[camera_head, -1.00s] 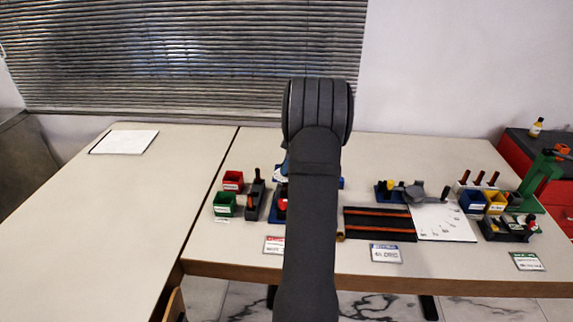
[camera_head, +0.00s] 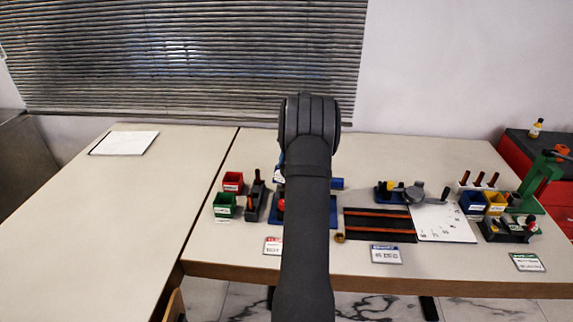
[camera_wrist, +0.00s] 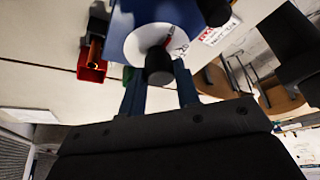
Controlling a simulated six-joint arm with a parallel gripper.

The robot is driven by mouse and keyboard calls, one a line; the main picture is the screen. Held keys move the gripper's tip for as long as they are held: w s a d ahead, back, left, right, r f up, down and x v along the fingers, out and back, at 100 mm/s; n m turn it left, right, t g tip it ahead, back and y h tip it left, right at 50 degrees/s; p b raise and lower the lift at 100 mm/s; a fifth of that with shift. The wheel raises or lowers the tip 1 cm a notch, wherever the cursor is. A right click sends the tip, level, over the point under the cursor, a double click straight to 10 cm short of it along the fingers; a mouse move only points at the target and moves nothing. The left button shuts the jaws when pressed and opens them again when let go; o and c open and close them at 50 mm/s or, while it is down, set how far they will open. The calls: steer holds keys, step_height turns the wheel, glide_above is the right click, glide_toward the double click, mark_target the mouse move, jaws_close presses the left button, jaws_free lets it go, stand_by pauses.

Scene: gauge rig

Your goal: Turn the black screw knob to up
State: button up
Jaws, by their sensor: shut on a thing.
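In the wrist view, the black knob (camera_wrist: 159,66) stands out from the middle of a white dial disc (camera_wrist: 142,42) on a blue rig body (camera_wrist: 175,10). My gripper (camera_wrist: 160,84) reaches up from the bottom of that view, one dark blue finger on each side of the knob. It is shut on the knob, though the exact contact is hard to see. Any mark showing which way the knob points is not readable. In the head view, my arm hides the gripper, knob and dial; part of the rig's blue base (camera_head: 333,211) shows beside it.
Red (camera_head: 233,181) and green (camera_head: 225,204) bins and a dark grey holder (camera_head: 256,201) stand left of the rig. A black tray with orange strips (camera_head: 379,232), a white sheet (camera_head: 445,232) and more bins lie right. The left table is mostly clear.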

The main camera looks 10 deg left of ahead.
steer(key=shift+n, duration=0.3)
steer(key=o, duration=1)
steer(key=shift+c, duration=0.2)
steer(key=shift+r, duration=0.1)
steer(key=v, duration=1.1)
steer(key=shift+w+r, duration=0.15)
steer(key=shift+r, duration=0.25)
steer(key=x, duration=1.2)
steer(key=shift+d, duration=0.15)
